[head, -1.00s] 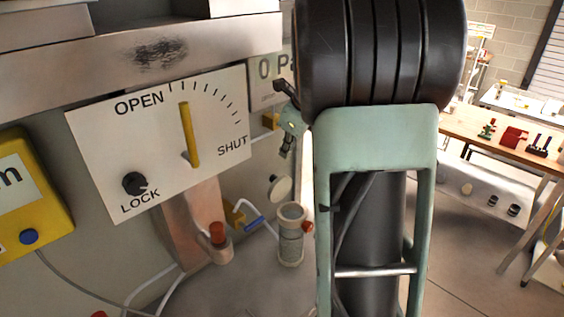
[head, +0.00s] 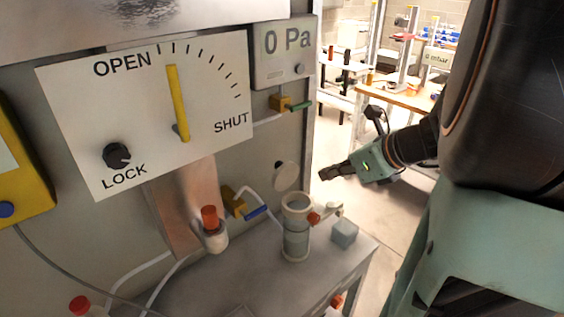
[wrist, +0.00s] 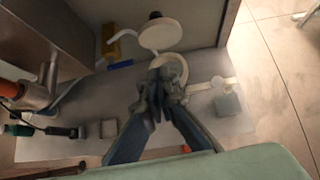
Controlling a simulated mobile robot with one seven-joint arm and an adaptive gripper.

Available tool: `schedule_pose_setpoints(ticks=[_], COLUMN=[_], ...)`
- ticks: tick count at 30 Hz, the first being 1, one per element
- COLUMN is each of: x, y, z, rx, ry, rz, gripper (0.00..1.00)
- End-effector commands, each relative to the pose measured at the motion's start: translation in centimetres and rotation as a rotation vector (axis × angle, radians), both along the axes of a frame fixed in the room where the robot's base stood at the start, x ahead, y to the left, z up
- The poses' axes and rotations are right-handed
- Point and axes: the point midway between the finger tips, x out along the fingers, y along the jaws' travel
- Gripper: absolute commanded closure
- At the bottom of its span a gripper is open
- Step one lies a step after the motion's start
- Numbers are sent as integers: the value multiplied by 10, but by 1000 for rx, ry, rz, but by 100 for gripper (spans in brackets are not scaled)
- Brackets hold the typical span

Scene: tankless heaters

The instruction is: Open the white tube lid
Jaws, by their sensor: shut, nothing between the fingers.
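A clear-grey tube (head: 296,240) with a pale rim stands upright on the grey bench. Its top looks open in the head view. The round white lid (head: 285,176) stands tilted up above and behind the rim; it also shows in the wrist view (wrist: 160,34) as a pale disc. My gripper (head: 323,174) is right of the lid and above the tube, apart from the lid in the head view. Its fingers are shut and empty. In the wrist view my fingertips (wrist: 158,80) overlap the tube's rim (wrist: 175,70), hiding part of it.
An orange-capped vial (head: 212,232) stands left of the tube. A grey cube (head: 344,233) lies to its right near the bench edge. A yellow valve with a blue handle (head: 255,211) and a dial panel (head: 150,110) are behind. Free room lies to the right.

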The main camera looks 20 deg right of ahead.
Motion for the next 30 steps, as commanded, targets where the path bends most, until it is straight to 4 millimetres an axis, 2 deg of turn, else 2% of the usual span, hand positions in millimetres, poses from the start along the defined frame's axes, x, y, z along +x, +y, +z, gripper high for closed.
schedule_pose_setpoints(ticks=[6, 11, 27, 30], x=[-9, -2, 64, 79], y=[1, 4, 32, 38], z=[-7, -16, -75, -67], rx=[24, 24, 24, 23], ry=[-47, -50, -49, -49], rz=[-33, -33, -31, -30], gripper=[100, 100, 100, 100])
